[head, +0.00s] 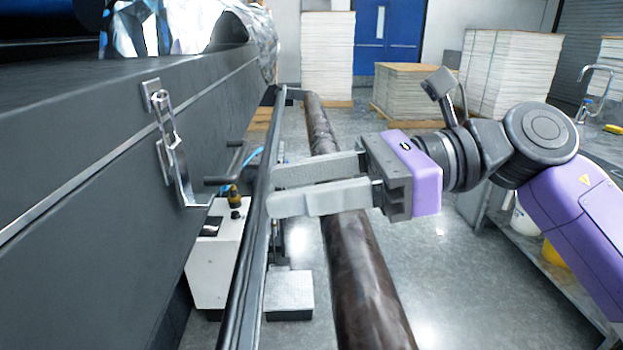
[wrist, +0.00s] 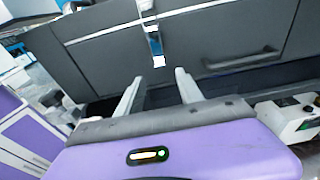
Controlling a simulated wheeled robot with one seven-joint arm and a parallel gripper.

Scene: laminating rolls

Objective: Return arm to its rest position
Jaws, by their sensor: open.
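My gripper (head: 270,191) reaches in from the right in the head view, its two long grey fingers pointing left at the dark machine. The fingers are apart with nothing between them. They lie over the long brown roll (head: 352,262) and their tips appear close to the black rail (head: 254,245); I cannot tell whether they touch it. In the wrist view my gripper (wrist: 158,86) also shows two separated fingers pointing at the machine's dark panel (wrist: 185,45). The purple arm stretches out to the right in the head view.
A metal latch (head: 172,143) is on the machine's dark side (head: 75,160). A white box (head: 213,262) sits below the rail. Stacks of sheets (head: 327,55) and a blue door (head: 390,35) stand behind. A bench with a tap (head: 590,85) is at right, behind the arm.

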